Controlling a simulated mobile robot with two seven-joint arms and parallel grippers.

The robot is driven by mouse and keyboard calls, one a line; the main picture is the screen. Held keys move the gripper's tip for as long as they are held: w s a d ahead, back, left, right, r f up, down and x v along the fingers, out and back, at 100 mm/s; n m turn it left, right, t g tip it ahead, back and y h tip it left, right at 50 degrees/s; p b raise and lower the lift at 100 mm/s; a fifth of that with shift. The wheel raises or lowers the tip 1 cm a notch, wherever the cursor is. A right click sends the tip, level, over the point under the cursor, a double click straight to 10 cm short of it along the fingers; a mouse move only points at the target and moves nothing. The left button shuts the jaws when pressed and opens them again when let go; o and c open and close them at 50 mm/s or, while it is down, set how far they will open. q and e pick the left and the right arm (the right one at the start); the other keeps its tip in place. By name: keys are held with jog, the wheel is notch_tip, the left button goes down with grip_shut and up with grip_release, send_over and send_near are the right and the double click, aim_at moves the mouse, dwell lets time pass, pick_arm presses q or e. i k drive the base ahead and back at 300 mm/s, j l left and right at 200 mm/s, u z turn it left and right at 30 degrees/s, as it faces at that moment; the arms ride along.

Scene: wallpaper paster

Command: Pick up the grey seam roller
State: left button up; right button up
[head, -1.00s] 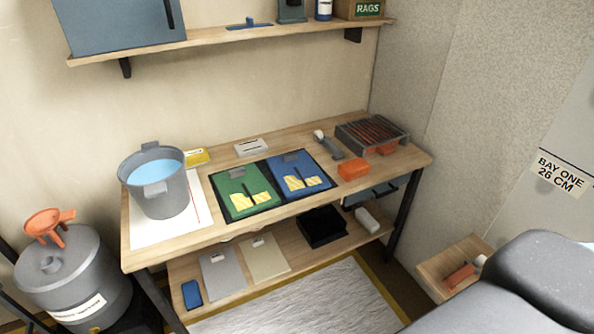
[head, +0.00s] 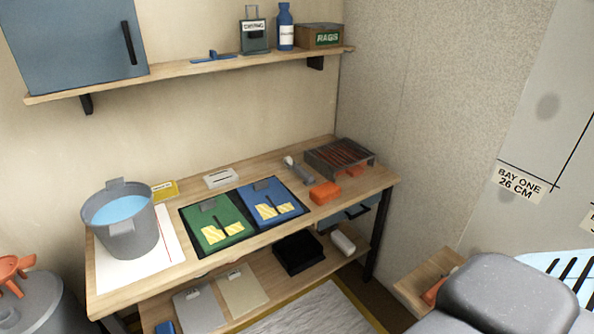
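The grey seam roller (head: 302,174) lies on the wooden workbench (head: 275,235), toward its back right. It has a grey handle and a small pale roller at its far left end. It sits between the blue tray and the dark slatted rack, just behind an orange block. Nothing touches or holds it that I can see. Neither gripper is in view. A large grey arm link of mine fills the lower right corner.
The dark slatted rack (head: 340,156) and orange block (head: 325,193) crowd the roller. Green (head: 211,211) and blue (head: 270,190) trays lie left of it. A water bucket (head: 132,238) stands at the bench's left. A wall shelf (head: 180,69) overhangs behind.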

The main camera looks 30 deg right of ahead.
aim_at(308, 177)
jog(key=i+l+z, duration=0.45)
jog(key=i, duration=0.25)
jog(key=i+l+z, duration=0.2)
jog(key=i, duration=0.2)
